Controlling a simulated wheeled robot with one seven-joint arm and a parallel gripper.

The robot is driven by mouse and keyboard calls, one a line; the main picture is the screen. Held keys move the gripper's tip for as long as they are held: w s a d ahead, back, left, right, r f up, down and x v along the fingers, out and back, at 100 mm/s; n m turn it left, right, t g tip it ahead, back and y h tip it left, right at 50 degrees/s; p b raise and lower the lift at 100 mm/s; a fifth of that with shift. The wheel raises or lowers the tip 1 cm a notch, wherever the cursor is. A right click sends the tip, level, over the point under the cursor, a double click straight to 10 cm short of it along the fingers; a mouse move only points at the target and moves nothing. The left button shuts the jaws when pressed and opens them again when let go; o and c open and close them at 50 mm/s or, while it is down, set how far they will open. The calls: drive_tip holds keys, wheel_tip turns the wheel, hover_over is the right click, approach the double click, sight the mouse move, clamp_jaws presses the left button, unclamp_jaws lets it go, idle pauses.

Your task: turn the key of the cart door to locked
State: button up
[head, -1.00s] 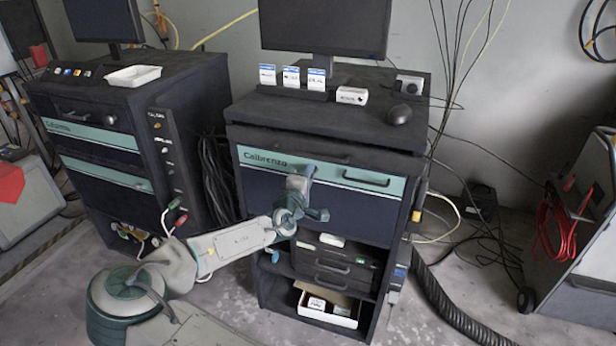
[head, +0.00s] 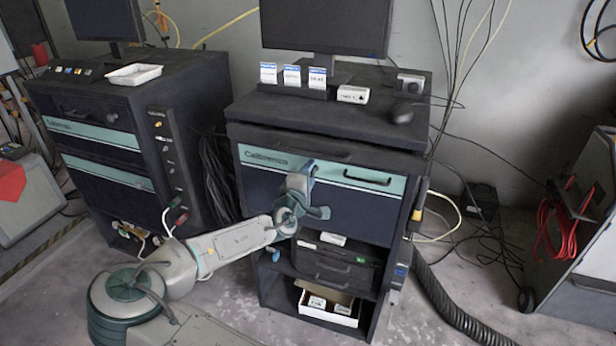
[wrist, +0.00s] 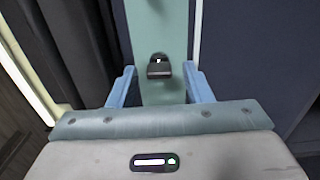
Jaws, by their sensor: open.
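The cart door (head: 358,208) is a dark blue front panel with a teal band across its top, under the cart's worktop. In the wrist view a small black key (wrist: 159,67) stands out from the teal band (wrist: 160,25). My gripper (wrist: 161,76) is open, with one blue finger to each side of the key and clear space between. It does not touch the key. In the head view my gripper (head: 305,180) is in front of the teal band, left of the door handle (head: 367,180), and the key is not visible there.
A monitor (head: 325,25), small cards and a mouse (head: 402,113) are on the worktop. Below the door are drawers and an open white box (head: 328,305). A second cart (head: 130,120) stands to the left. A black hose (head: 450,305) lies on the floor at right.

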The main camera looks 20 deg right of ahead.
drive_tip(key=shift+s+a, duration=0.1)
drive_tip(key=b+v, duration=0.2)
drive_tip(key=v, duration=1.1)
drive_tip(key=shift+s, duration=0.25)
